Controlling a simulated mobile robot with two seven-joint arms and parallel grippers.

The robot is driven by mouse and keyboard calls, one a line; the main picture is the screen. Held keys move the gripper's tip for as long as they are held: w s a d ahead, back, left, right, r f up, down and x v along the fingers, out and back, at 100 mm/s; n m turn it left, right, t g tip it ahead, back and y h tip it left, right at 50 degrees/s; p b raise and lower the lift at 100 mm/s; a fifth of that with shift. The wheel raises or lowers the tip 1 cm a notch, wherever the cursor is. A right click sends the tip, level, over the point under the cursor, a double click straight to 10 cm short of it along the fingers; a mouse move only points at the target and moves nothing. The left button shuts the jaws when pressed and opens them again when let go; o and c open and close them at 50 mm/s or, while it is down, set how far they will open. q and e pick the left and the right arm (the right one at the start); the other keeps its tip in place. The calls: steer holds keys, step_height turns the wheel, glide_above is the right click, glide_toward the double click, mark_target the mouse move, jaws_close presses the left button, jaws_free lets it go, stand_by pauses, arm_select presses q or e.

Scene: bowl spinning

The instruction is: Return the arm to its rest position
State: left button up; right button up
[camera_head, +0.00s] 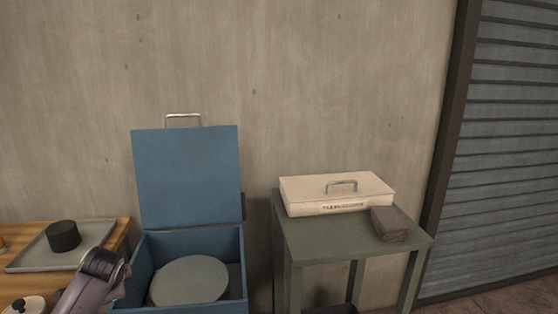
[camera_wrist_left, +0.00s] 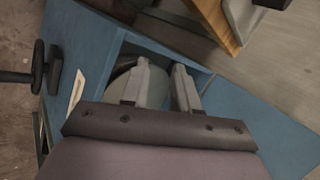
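My left arm (camera_head: 88,281) comes in at the lower left of the head view, in front of the blue box's left side. Its fingers do not show clearly there. In the left wrist view my left gripper (camera_wrist_left: 162,72) has its two grey fingers apart, with nothing seen between them. They point toward the opening of the blue box (camera_wrist_left: 85,45), and the grey disc (camera_wrist_left: 122,82) inside is partly hidden behind them. I cannot tell the height of the fingers above the box. My right arm and gripper are not in view.
The blue box's lid (camera_head: 187,177) stands open against the wall. The round grey disc (camera_head: 189,281) lies inside. A wooden table (camera_head: 118,236) with a tray (camera_head: 30,257) and black cylinder (camera_head: 63,236) is at left. A green table (camera_head: 330,240) holds a cream case (camera_head: 310,190) and dark block (camera_head: 389,224). A handwheel (camera_wrist_left: 38,68) shows.

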arm_select(q)
steer(key=w+d+r+n+t+h, duration=0.2)
steer(key=w+d+r+n+t, duration=0.1)
steer(key=w+r+n+t, duration=0.25)
steer(key=w+d+r+n+t+h, duration=0.2)
steer(key=w+d+r+n+t, duration=0.15)
steer(key=r+t, duration=0.35)
steer(key=s+d+f+m+g+h, duration=0.15)
steer(key=s+d+f, duration=0.25)
steer(key=s+f, duration=0.4)
steer(key=s+d+f+g+h, duration=0.1)
steer(key=s+d+f+g, duration=0.2)
steer(key=s+d+f, duration=0.5)
steer(key=s+d+f+g, duration=0.1)
steer(key=s+d+f, duration=0.1)
steer(key=s+f, duration=0.4)
steer(key=s+d+f+g, duration=0.2)
steer(key=s+f, duration=0.4)
steer(key=s, duration=0.9)
steer(key=shift+s+d+n+g+h, duration=0.15)
steer(key=shift+s+n+g+h, duration=0.05)
steer(key=shift+n+g+h, duration=0.2)
